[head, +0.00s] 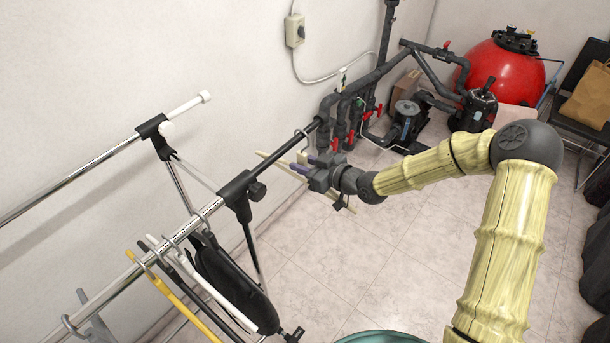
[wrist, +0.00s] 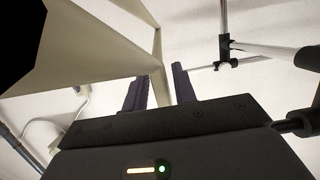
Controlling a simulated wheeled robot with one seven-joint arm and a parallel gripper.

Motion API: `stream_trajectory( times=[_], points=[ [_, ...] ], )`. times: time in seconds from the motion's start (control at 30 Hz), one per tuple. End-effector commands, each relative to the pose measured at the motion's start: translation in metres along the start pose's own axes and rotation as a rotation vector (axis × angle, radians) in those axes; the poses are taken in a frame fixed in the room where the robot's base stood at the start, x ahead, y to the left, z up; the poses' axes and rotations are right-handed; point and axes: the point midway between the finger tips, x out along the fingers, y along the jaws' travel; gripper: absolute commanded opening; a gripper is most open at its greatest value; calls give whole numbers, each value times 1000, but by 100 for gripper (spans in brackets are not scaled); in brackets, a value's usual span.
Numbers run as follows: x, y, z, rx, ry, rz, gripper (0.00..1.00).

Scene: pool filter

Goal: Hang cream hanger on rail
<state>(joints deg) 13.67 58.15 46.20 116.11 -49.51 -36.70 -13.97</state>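The cream hanger (head: 276,159) is at the dark end section of the front rail (head: 172,240). Its hook shows at this dark section and looks to be over it; I cannot tell whether it rests on it. My gripper (head: 302,169) is just below and right of the rail end, with its fingers on the hanger. In the wrist view, the cream hanger (wrist: 95,48) runs between the two dark fingers of my gripper (wrist: 160,88). The fingers hide part of the hanger in the head view.
Pipes with red valves (head: 350,140) lie beyond the rail end.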

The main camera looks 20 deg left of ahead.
Motion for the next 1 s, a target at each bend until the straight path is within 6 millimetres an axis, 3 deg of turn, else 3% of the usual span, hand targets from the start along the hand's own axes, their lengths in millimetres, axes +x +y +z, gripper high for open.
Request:
stream_trajectory(
  times=[0.07,0.2,1.0],
  points=[
    [0,0,0,0,0,0,23],
    [0,0,0,0,0,0,0],
    [1,0,-9,-1,0,0,0]
  ],
)
